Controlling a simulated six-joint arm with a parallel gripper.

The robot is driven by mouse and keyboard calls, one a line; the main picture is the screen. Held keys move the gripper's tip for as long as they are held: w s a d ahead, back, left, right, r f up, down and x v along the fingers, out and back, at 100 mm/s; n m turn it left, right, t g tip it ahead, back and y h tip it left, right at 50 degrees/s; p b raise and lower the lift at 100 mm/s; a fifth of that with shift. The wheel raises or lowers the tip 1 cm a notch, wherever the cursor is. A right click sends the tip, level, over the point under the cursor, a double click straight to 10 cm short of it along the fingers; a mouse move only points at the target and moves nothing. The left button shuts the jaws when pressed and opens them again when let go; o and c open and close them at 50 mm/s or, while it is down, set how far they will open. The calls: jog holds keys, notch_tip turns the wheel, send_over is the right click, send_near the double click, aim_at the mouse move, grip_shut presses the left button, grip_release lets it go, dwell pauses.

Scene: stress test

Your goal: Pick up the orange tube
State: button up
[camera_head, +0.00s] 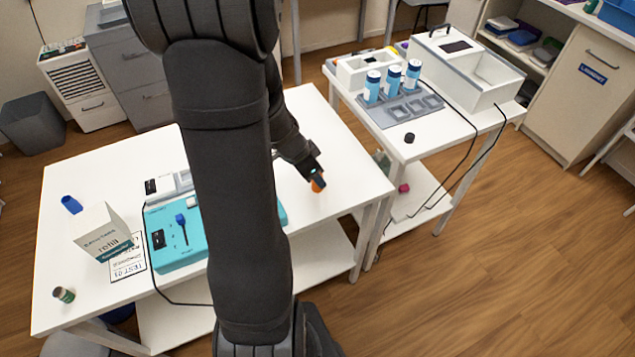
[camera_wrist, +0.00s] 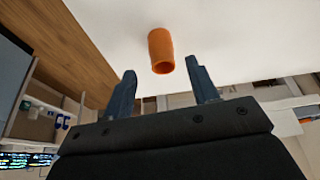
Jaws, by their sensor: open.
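The orange tube (camera_wrist: 160,50) shows in the wrist view against a white tabletop, with one open end facing my gripper. In the head view a small part of the orange tube (camera_head: 318,185) shows at the end of my arm, near the right part of the left white table. My gripper (camera_wrist: 162,84) is open in the wrist view, with one finger to each side of the space before the tube. The tube appears just beyond the fingertips, between their lines, and not gripped. In the head view my gripper (camera_head: 314,174) partly hides the tube.
The left white table (camera_head: 335,130) holds a teal device (camera_head: 180,262), a white box (camera_head: 102,232), a blue object (camera_head: 71,204) and a small dark-capped vial (camera_head: 64,294). A second table (camera_head: 436,142) at the right holds several blue-white bottles (camera_head: 392,80). My arm hides the middle.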

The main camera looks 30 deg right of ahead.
jog(key=shift+x, duration=2.75)
jog(key=shift+w+d+r, duration=0.1)
jog(key=shift+w+d, duration=0.05)
jog(key=c, duration=1)
